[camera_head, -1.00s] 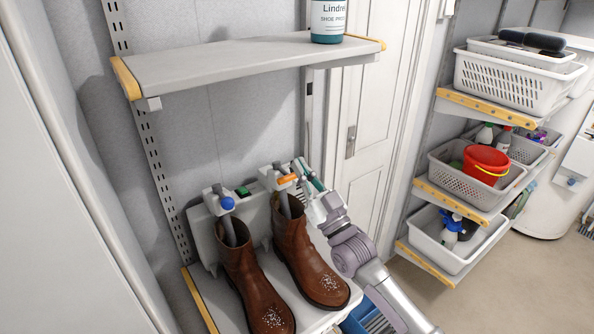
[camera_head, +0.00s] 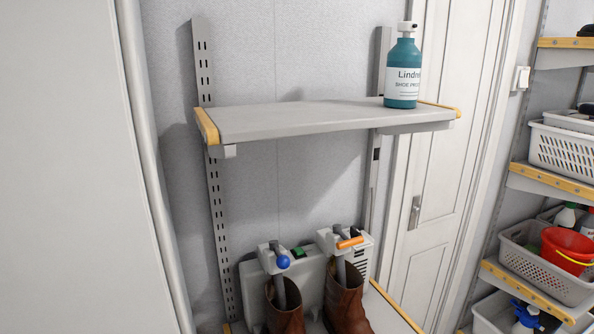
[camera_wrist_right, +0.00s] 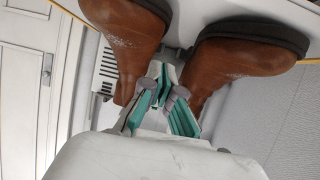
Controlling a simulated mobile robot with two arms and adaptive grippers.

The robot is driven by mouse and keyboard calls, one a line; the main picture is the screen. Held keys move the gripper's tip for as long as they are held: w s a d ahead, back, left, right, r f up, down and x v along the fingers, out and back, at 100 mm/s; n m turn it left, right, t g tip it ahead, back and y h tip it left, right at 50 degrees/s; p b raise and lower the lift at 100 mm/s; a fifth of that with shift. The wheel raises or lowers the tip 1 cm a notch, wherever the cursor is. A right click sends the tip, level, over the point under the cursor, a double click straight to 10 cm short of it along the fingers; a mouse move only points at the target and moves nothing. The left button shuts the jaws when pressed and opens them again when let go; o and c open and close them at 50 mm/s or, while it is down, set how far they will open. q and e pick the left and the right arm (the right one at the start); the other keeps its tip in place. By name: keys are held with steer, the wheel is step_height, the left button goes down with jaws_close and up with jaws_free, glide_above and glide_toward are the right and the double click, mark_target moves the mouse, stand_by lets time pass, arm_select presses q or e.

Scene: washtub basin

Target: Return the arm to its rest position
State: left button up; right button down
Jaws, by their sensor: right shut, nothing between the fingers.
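My right gripper (camera_wrist_right: 164,92) shows in the right wrist view, with teal finger pads and grey tips. It is shut and empty, in front of the two brown boots as that view shows them. The left boot (camera_head: 286,319) and the right boot (camera_head: 346,308) sit upright at the bottom of the head view, cut off by its lower edge. They stand on the tubes of a pale boot dryer (camera_head: 313,268) with a blue knob (camera_head: 283,262), an orange lever (camera_head: 350,243) and a green switch (camera_head: 297,252). Neither gripper is in the head view.
A grey wall shelf (camera_head: 310,120) with wooden ends hangs above the dryer. A teal Lindrel bottle (camera_head: 403,70) stands on it. A white door (camera_head: 435,220) is to the right. Baskets (camera_head: 570,150) and a red bucket (camera_head: 567,248) fill shelves at the far right.

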steer(key=s+d+f+g+h, duration=0.1)
steer(key=s+d+f+g, duration=0.15)
steer(key=s, duration=0.45)
steer(key=s+d+f+m+g+h, duration=0.1)
steer(key=s+f+g, duration=0.25)
steer(key=s, duration=0.35)
steer(key=s+d+f+g+h, duration=0.2)
steer(key=s+g, duration=0.1)
steer(key=s, duration=0.4)
step_height(320, 180, down, 28)
steer(key=s+g, duration=0.1)
steer(key=s, duration=0.1)
steer(key=s+d+f+g, duration=0.1)
steer(key=s+d+f, duration=0.1)
steer(key=s+f, duration=1.1)
steer(key=shift+s+d+f, duration=0.2)
steer(key=shift+s+f, duration=0.2)
steer(key=shift+s, duration=0.75)
steer(key=shift+d, duration=0.15)
